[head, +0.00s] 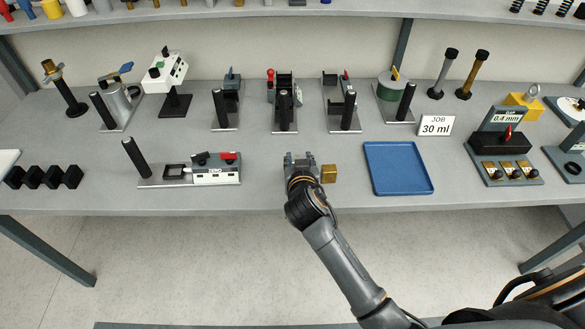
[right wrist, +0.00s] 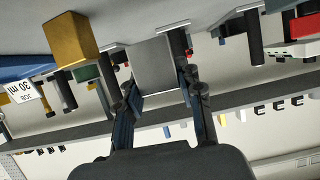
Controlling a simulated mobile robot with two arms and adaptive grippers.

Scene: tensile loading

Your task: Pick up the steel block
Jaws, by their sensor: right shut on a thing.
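The steel block (right wrist: 155,62) is a plain grey cube in the right wrist view. It sits between the two fingers of my right gripper (right wrist: 157,80), which is shut on it. In the head view my right gripper (head: 299,160) is at the front middle of the bench, and its wrist and fingers mostly hide the block there. The block is close to the grey bench top; I cannot tell whether it touches it. My left gripper is not in view.
A brass block (head: 329,174) stands just right of my right gripper; it also shows in the right wrist view (right wrist: 70,40). A blue tray (head: 398,168) lies further right. A ZERO gauge fixture (head: 215,174) is to the left. Several upright-post fixtures stand behind.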

